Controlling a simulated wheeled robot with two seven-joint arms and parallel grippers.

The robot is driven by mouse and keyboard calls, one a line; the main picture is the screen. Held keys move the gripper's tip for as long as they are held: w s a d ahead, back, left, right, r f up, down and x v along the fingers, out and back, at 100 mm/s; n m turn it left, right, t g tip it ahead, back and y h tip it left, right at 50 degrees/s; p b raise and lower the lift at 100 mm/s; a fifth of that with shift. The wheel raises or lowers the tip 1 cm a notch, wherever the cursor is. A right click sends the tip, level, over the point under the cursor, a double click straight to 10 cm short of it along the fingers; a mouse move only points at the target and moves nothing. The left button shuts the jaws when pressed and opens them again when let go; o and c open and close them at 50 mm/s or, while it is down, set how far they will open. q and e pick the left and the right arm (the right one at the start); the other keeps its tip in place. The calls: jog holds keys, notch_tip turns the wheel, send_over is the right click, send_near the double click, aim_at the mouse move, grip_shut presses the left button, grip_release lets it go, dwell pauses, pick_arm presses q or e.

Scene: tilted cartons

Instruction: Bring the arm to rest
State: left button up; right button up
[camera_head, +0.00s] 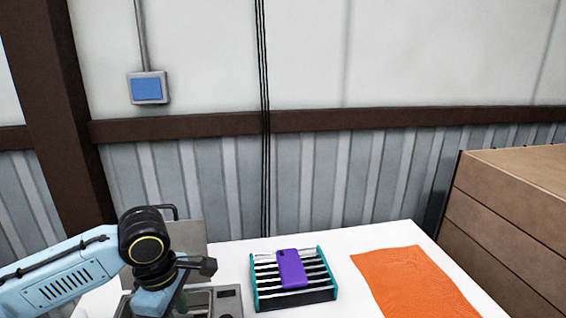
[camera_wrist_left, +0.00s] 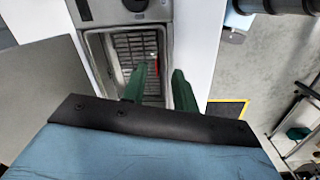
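My left arm comes in from the left in the head view, a light blue forearm (camera_head: 62,279) with a black wrist joint bent downward. Its fingertips are out of that view. In the left wrist view my left gripper (camera_wrist_left: 158,82) shows two dark green fingers, apart, with nothing visible between them. They point over a grey box-like device (camera_wrist_left: 92,42) with an open cavity that has a slatted floor. A small red spot shows inside the cavity. The device also shows in the head view (camera_head: 228,304), partly behind the wrist. My right gripper is in neither view.
A white table (camera_head: 340,245) holds a teal-sided slatted rack (camera_head: 256,283) with a purple phone-like object (camera_head: 291,268) on it, and an orange cloth (camera_head: 413,283) to the right. A grey upright panel (camera_head: 189,236) stands behind my wrist. Brown stacked boxes (camera_head: 510,215) stand at the right.

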pick_arm(q)
jog(key=s+d+f+m+t+h, duration=0.2)
jog(key=s+d+f+m+h, duration=0.1)
jog(key=s+d+f+m, duration=0.75)
jog(key=s+a+f+m+y, duration=0.3)
jog(key=s+a+m, duration=0.6)
jog(key=s+a, duration=0.2)
notch_tip(320, 180, down, 27)
jog(key=s+b, duration=0.1)
jog(key=b, duration=0.3)
jog(key=s+a+f+g+b, duration=0.1)
jog(key=s+a+f+b, duration=0.1)
jog(key=s+f, duration=1.5)
notch_tip(320, 180, down, 2)
jog(key=shift+a+f+g+b, duration=0.2)
jog(key=shift+g+b, duration=0.2)
jog(key=shift+b, duration=0.1)
